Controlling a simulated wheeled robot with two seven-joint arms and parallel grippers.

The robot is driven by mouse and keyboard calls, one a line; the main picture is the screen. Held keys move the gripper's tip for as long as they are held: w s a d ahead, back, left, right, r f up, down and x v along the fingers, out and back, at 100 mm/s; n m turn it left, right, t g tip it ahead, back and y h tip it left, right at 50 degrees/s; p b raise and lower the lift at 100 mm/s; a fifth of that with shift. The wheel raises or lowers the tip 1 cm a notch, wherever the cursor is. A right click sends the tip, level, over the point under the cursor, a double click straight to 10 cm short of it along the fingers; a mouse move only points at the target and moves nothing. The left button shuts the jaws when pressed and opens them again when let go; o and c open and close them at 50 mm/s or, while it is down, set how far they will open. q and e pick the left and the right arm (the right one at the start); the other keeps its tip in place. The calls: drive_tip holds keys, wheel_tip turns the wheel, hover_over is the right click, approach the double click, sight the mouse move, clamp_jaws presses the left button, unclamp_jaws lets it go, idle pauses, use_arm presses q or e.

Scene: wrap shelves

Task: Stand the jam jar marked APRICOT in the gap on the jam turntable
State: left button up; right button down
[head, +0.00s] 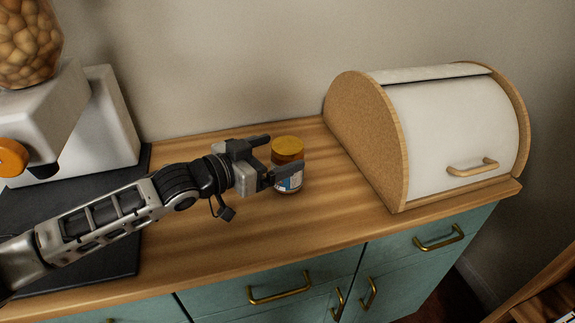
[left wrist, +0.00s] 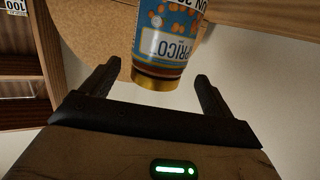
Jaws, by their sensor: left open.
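The jam jar (head: 289,152) has a yellow-orange lid and stands upright on the wooden counter (head: 330,215). In the left wrist view the jar (left wrist: 166,45) appears upside down, and its blue label shows most of the word APRICOT. My left gripper (head: 275,160) is open, level with the upper part of the jar. One finger lies behind and to the left of the jar, the other in front of it. The jar is between or just beyond the fingertips, and I see no grip on it. The jam turntable and my right gripper are not in view.
A white bread bin (head: 455,130) with wooden sides stands right of the jar. A white appliance (head: 75,120) with an orange knob stands on a dark mat (head: 105,255) at the left. The wall is behind. Counter is clear in front of the jar.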

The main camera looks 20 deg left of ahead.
sight(295, 142)
use_arm(q)
drive_tip(key=x, duration=0.5)
drive_tip(key=shift+s+d+r+p, duration=0.1)
drive_tip(key=shift+d+p, duration=0.1)
drive_tip(key=shift+p, duration=0.1)
drive_tip(key=c, duration=1.2)
drive_tip(key=shift+r, duration=0.15)
drive_tip(key=c, duration=0.4)
drive_tip(key=shift+r, duration=0.1)
